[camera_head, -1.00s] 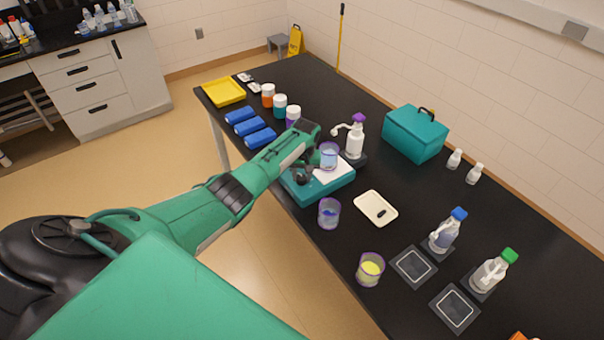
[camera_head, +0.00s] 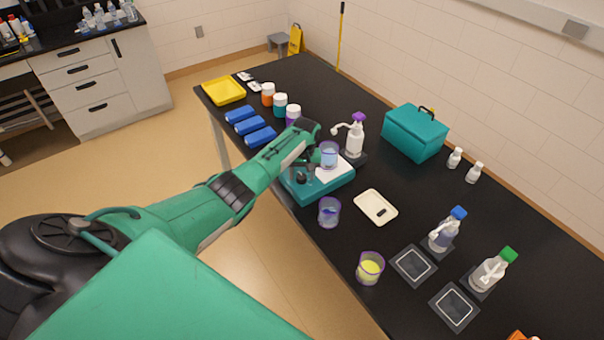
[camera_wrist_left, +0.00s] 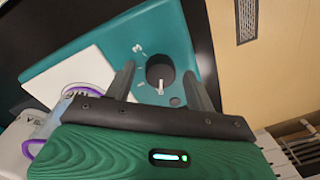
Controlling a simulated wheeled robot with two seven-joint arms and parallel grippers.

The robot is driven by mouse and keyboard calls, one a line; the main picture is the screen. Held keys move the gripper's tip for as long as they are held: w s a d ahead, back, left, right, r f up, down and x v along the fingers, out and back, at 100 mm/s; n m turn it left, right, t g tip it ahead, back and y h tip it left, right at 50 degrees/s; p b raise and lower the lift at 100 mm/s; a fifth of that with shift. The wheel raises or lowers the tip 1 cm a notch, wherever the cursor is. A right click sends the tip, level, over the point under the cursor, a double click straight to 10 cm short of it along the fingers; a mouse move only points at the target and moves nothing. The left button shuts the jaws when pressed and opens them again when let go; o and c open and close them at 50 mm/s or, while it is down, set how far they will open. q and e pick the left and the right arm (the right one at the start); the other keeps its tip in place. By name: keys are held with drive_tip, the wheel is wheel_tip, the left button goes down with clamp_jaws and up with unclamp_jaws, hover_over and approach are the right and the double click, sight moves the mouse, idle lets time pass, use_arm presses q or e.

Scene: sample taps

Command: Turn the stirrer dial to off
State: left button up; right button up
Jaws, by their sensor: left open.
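The teal stirrer (camera_head: 327,189) stands near the table's front edge, with a white top plate and a beaker (camera_head: 329,154) of bluish liquid on it. Its dark round dial (camera_wrist_left: 160,70) with a white pointer shows in the left wrist view, beside printed marks on the teal face. My left gripper (camera_wrist_left: 158,82) is open, with one finger on each side of the dial in that view. I cannot tell whether the fingers touch it. In the head view my left gripper (camera_head: 302,170) is at the stirrer's front left, partly hidden by its own arm. My right gripper is not in view.
A beaker with a little blue liquid (camera_head: 329,212) and one with yellow liquid (camera_head: 370,267) stand right of the stirrer.

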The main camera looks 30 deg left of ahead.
sight(304, 176)
use_arm(q)
wheel_tip(304, 176, up, 14)
drive_tip(key=b, duration=0.3)
drive_tip(key=shift+w+d, duration=0.2)
drive_tip(key=shift+d, duration=0.1)
drive_tip(key=shift+f, duration=0.2)
